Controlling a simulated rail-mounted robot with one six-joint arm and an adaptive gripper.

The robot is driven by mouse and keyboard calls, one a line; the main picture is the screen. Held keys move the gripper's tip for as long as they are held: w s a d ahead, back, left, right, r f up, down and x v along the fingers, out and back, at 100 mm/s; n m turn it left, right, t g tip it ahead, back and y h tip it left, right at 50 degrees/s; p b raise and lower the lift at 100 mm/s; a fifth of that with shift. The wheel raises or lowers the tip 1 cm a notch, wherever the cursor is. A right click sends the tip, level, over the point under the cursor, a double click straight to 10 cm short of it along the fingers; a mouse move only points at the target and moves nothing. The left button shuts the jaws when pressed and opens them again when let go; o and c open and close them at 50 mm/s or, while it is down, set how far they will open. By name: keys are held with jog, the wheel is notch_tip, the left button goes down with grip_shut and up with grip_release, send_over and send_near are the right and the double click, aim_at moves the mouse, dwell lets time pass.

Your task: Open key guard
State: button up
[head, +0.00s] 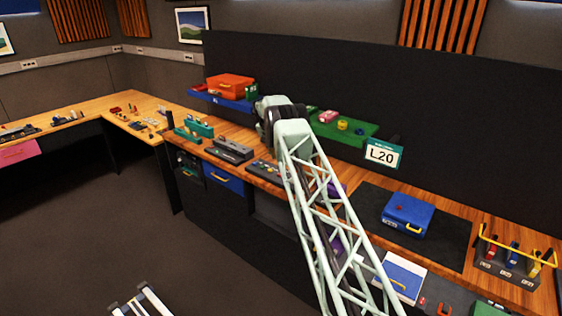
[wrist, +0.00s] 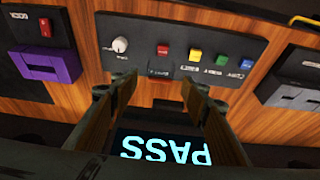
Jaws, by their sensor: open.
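In the wrist view my gripper (wrist: 160,88) is open, its two fingers apart with nothing between them. The fingertips are in front of a dark button panel (wrist: 145,48) with a white knob (wrist: 120,44) and red, yellow, green and blue buttons. A purple hinged-looking cover (wrist: 46,68) sits below a red switch (wrist: 45,27) at the left. A grey block-like cover (wrist: 298,98) is on another dark panel at the right edge, partly cut off. I cannot tell which cover is the key guard. In the head view my arm hides the gripper.
A lit PASS display (wrist: 165,150) shows inverted below the fingers. In the head view the wooden bench (head: 455,205) holds a blue case (head: 408,214), a yellow-barred rack (head: 510,262) and a blue drawer (head: 224,178). A green shelf (head: 358,130) and L20 sign (head: 383,153) are behind.

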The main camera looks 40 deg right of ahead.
jog(key=v, duration=0.7)
dwell(0.3)
jog(key=shift+r, duration=0.15)
jog(key=shift+c, duration=0.7)
